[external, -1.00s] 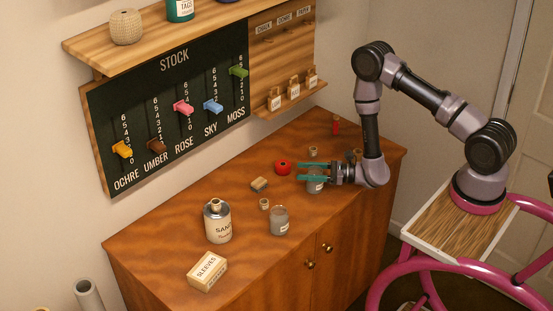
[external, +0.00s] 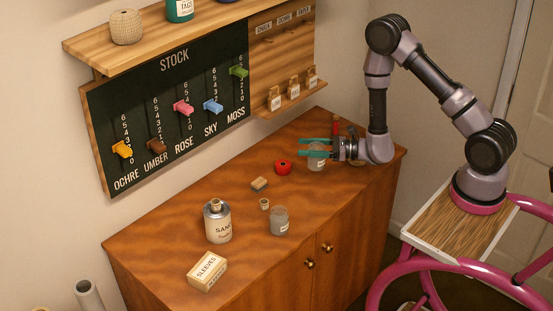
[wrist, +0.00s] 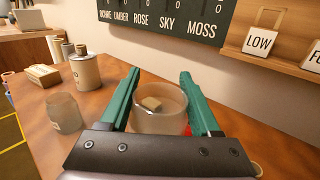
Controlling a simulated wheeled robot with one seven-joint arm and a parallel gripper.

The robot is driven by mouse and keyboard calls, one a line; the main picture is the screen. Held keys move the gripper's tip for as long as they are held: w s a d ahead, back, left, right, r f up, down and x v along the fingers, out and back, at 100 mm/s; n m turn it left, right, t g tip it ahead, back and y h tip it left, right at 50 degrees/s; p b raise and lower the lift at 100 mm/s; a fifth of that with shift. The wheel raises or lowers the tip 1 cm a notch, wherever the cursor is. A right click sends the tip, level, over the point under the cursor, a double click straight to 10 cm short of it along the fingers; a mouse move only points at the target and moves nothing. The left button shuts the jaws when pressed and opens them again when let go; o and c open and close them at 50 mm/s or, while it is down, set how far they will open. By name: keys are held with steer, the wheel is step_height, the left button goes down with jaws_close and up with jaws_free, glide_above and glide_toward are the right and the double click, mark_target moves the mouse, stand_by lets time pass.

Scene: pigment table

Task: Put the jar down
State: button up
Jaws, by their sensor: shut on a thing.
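A clear glass jar with a pale label (external: 317,163) is between the teal fingers of my gripper (external: 316,148) near the far right part of the cabinet top. My gripper is shut on it. In the wrist view the jar (wrist: 160,120) sits upright between both fingers (wrist: 160,88), its round rim facing me. A tan shape shows through the glass; I cannot tell whether it is inside or behind. Whether the jar's base touches the wood is unclear. A second similar jar (external: 279,222) stands nearer the front edge.
A red pot (external: 283,167) is just left of the held jar. A tan block (external: 259,184), a small cork-like piece (external: 264,204), a SAND bottle (external: 217,222) and a SLEEVES box (external: 207,271) stand further left. A red item (external: 336,125) is behind.

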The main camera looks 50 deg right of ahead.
steer(key=w+d+m+t+h, duration=0.1)
steer(key=w+d+m+h, duration=0.1)
steer(key=d, duration=1.3)
steer(key=shift+r+t+h, duration=0.2)
steer(key=shift+t+h, duration=0.1)
steer(key=s+d+h, duration=0.1)
steer(key=d, duration=0.4)
steer(key=s+d+m+t+h, duration=0.1)
steer(key=d, duration=0.5)
steer(key=s+d+m+h, duration=0.1)
steer(key=d, duration=0.5)
steer(key=shift+s+d+t, duration=0.15)
steer(key=shift+d+t, duration=0.05)
steer(key=shift+t, duration=0.1)
steer(key=shift+d+f, duration=0.15)
steer(key=shift+f, duration=2.35)
steer(key=shift+d+f, duration=0.1)
steer(key=shift+f, duration=2.4)
steer(key=shift+s, duration=0.1)
steer(key=o, duration=1.4)
steer(key=shift+f, duration=0.1)
steer(key=shift+o, duration=0.2)
